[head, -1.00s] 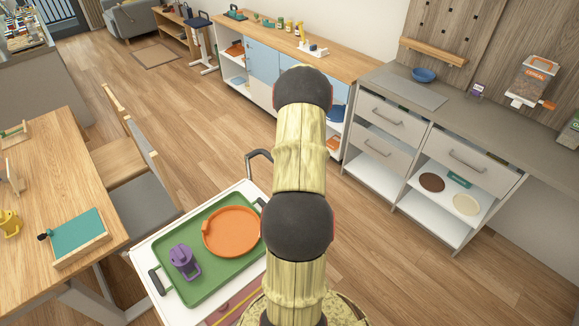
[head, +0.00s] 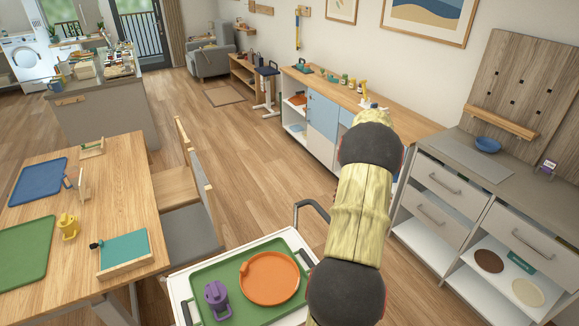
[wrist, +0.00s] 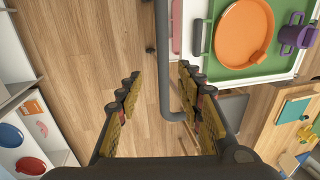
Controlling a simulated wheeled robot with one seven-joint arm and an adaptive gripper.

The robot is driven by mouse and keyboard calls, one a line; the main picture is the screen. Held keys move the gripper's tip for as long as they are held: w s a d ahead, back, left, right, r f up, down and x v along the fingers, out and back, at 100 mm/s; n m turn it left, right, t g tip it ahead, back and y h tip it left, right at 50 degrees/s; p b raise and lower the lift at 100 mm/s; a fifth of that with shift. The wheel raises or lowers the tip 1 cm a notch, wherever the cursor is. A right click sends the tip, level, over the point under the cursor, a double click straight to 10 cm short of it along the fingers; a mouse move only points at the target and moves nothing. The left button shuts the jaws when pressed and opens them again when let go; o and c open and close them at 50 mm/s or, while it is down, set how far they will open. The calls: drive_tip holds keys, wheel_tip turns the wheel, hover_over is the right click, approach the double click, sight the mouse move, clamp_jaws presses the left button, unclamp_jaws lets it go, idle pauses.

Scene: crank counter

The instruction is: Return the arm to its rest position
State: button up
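My gripper (wrist: 158,85) shows in the wrist view with its two fingers spread wide apart and nothing between them. It hangs above the wood floor, close to the dark handle (wrist: 166,70) of a white trolley. In the head view my arm rises over the right side of the trolley, and the gripper is hidden there.
The trolley (head: 178,290) carries a green tray (head: 207,277) with an orange plate (head: 268,279) and a purple cup (head: 216,300). A wooden table (head: 120,175) and chairs stand left. A grey counter (head: 440,152) with drawers stands right. Open floor (head: 262,195) lies between.

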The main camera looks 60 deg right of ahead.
drive_tip(key=s+a+f+m, duration=0.1)
drive_tip(key=a+f+m, duration=0.1)
drive_tip(key=a+m, duration=0.3)
drive_tip(key=w+a+r+n+h, duration=0.1)
drive_tip(key=w+a+r, duration=0.25)
drive_tip(key=a, duration=0.45)
drive_tip(key=w+a+r, duration=0.3)
drive_tip(key=a+r, duration=0.1)
drive_tip(key=a, duration=0.5)
drive_tip(key=w+a+r+n+h, duration=0.1)
drive_tip(key=w+a+r, duration=0.25)
drive_tip(key=a, duration=0.45)
drive_tip(key=s+a+r+n+t, duration=0.1)
drive_tip(key=a+r+n, duration=0.2)
drive_tip(key=a, duration=0.7)
drive_tip(key=s+a+r+n+t, duration=0.1)
drive_tip(key=a+r+n+t, duration=0.1)
drive_tip(key=a, duration=0.8)
drive_tip(key=a+r+n+t, duration=0.1)
drive_tip(key=a+r+n, duration=0.2)
drive_tip(key=a, duration=0.8)
drive_tip(key=shift+s+r+n+t+b, duration=0.3)
drive_tip(key=shift+s+r+n+b, duration=0.1)
drive_tip(key=shift+r, duration=0.4)
